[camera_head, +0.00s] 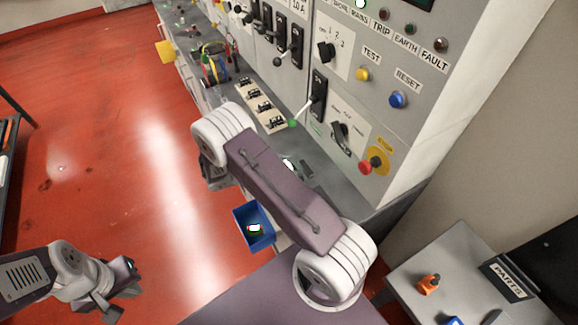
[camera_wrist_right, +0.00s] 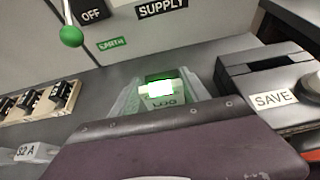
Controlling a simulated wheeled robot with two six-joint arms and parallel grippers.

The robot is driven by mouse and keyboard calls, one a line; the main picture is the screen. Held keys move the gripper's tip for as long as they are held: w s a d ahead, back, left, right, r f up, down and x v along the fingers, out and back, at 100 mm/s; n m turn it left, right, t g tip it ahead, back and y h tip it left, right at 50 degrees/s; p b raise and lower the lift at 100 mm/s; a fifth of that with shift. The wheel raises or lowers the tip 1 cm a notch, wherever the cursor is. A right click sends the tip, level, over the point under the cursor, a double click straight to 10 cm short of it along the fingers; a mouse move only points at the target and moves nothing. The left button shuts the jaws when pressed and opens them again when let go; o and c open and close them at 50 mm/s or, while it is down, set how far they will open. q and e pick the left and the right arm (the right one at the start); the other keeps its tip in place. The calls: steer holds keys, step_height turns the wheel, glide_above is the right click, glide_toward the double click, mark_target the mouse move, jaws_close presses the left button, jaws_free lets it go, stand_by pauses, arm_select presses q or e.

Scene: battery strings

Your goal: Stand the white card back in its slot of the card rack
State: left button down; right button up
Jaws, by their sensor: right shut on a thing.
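My right gripper (camera_head: 216,173) is low beside the bench front, mostly behind my forearm, and its fingers are hidden. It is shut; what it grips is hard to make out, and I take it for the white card. In the right wrist view a broad purple part of my own arm fills the lower middle. Beyond it are a pale, clear-sided holder marked LOG (camera_wrist_right: 165,101) with a bright white-green patch, and a dark slotted block marked SAVE (camera_wrist_right: 268,98). I cannot tell which is the card rack. My left gripper (camera_head: 119,291) is open and empty over the floor.
A blue bin (camera_head: 240,216) with a bright white item hangs by the bench front. The control panel (camera_head: 350,75) with levers and knobs rises behind the bench. A side table (camera_head: 448,262) is at right.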

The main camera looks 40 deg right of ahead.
steer(key=shift+w+f, duration=0.15)
steer(key=shift+f, duration=0.25)
steer(key=shift+f, duration=0.15)
steer(key=o, duration=1.3)
steer(key=shift+o, duration=0.4)
